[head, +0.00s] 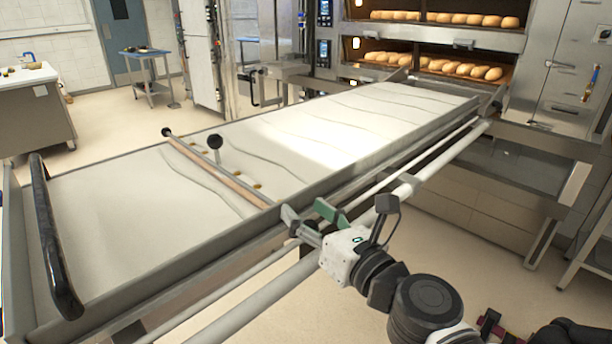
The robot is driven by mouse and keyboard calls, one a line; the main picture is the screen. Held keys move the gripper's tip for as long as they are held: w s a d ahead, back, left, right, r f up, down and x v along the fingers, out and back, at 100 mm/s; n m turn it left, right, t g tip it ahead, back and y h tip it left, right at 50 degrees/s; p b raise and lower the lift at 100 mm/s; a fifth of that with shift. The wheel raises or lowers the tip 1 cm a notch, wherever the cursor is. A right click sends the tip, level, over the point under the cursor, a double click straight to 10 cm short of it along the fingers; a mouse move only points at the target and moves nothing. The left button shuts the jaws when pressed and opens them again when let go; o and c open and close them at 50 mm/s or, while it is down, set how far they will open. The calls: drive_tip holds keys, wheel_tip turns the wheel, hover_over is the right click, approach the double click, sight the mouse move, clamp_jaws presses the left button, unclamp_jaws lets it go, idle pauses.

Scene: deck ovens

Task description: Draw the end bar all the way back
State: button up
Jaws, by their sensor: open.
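A long loader (330,182) with a pale, wrinkled canvas slopes toward the ovens. A thin wooden crossbar (222,175), which looks like the end bar, lies across the canvas in its left half. It has dark round knobs and small brass-coloured fittings. My gripper (305,220) is at the loader's near side rail, just by the crossbar's near end. Its fingers, one grey and one green, are apart with nothing seen between them. I cannot tell whether a finger touches the rail or the bar.
A thick black handle (52,240) spans the loader's left end. Pale rails (265,293) run along its near side, under my gripper. Oven decks with loaves (435,66) stand at the loader's far end. A small blue-topped table (145,53) is at the back left.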

drive_tip(key=shift+r, duration=3.1)
drive_tip(key=n, duration=0.3)
drive_tip(key=n+g, duration=0.1)
drive_tip(key=shift+s+f+n, duration=0.3)
drive_tip(key=shift+s, duration=0.1)
drive_tip(key=s+d+f+n+g+h+p, duration=0.1)
drive_tip(key=s+d+f+n+g+h, duration=0.2)
drive_tip(key=d+f+n, duration=0.3)
drive_tip(key=s+d+f+n+g+h+p, duration=0.2)
drive_tip(key=s+d+f+n+g+h, duration=0.2)
drive_tip(key=d+n, duration=0.8)
drive_tip(key=s+f+n+h, duration=0.1)
drive_tip(key=n+h, duration=0.1)
drive_tip(key=n, duration=0.7)
drive_tip(key=shift+s+d+f+h, duration=0.2)
drive_tip(key=shift+f+h, duration=0.1)
drive_tip(key=shift+f, duration=0.05)
